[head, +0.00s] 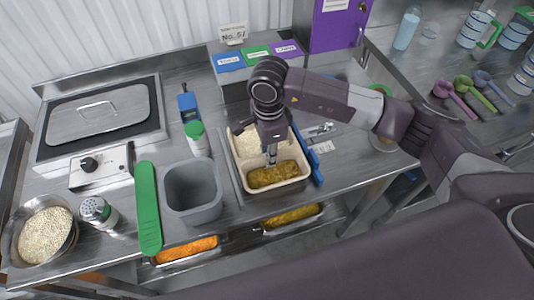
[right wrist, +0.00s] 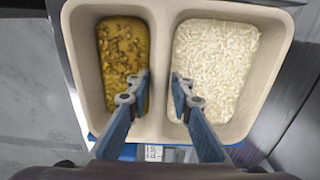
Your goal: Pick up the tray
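The tray (head: 234,167) is beige with two compartments, white rice in one and yellow-brown curry in the other. It rests on the steel counter, and its rim also shows in the right wrist view (right wrist: 82,75). My right gripper (head: 271,160) points down over its middle. In the right wrist view its fingers (right wrist: 161,75) stand apart on either side of the divider (right wrist: 160,45), one on the curry side and one on the rice side. I cannot tell whether they touch the divider. My left gripper is not in view.
A grey bin (head: 193,190), a green-capped bottle (head: 197,139) and a green long-handled tool (head: 148,207) stand or lie left of the tray. A bowl of grain (head: 45,235) is at far left. A blue item (head: 314,163) lies close along the tray's right side.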

